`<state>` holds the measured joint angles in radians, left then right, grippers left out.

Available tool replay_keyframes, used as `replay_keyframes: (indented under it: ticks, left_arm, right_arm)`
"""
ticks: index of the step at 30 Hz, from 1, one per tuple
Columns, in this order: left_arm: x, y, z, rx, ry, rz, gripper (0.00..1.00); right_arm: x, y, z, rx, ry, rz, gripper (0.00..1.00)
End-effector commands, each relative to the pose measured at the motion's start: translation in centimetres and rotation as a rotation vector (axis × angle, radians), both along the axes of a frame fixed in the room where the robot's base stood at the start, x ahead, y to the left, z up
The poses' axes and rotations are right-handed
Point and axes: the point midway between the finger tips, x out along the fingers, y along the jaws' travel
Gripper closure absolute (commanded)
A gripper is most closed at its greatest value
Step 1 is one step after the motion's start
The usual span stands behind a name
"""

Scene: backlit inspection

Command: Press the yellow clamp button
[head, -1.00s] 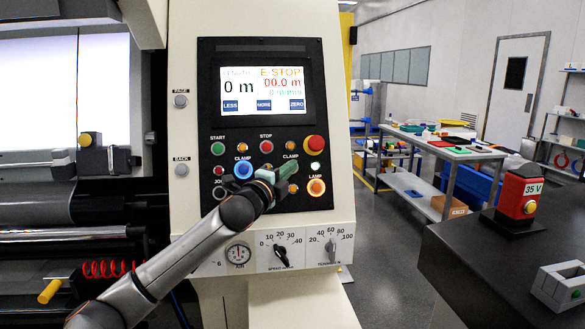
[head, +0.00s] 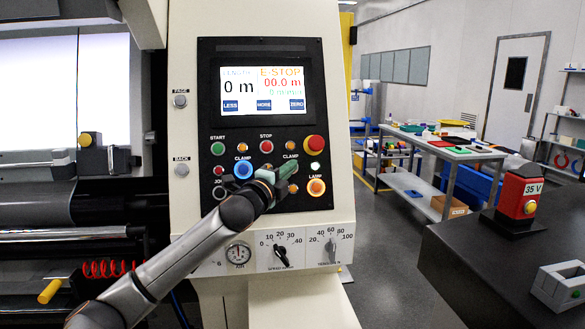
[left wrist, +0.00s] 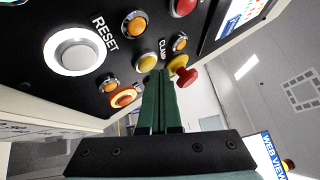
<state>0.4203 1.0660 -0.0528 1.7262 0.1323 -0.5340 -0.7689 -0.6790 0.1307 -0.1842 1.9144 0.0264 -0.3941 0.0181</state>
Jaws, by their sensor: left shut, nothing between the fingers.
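The yellow clamp button (left wrist: 147,62) shows in the left wrist view, beside the CLAMP label on the black control panel (head: 212,90). In the head view my gripper hides it. My left gripper (head: 292,166) is shut and empty, its green fingers pointing at the panel just below the right-hand CLAMP label. In the left wrist view the fingertips (left wrist: 160,74) lie right beside the yellow button, overlapping its edge in the picture. I cannot tell whether they touch it. My right gripper is not in view.
Near the fingers are the red emergency stop (head: 315,144), a small orange button (head: 291,146), a lit white button (head: 315,166), the orange LAMP button (head: 316,187) and the blue clamp button (head: 243,169). A dark bench (head: 480,265) stands right. The floor between is clear.

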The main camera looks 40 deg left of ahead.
Motion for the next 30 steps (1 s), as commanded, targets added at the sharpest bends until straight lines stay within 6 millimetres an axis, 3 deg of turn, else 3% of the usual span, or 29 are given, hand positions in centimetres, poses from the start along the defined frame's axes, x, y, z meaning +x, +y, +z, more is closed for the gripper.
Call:
replay_keyframes:
  ticks: [30]
  left_arm:
    - [0.52, 0.66, -0.34, 0.0, 0.0, 0.0, 1.0]
  right_arm:
    - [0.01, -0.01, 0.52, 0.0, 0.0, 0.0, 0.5]
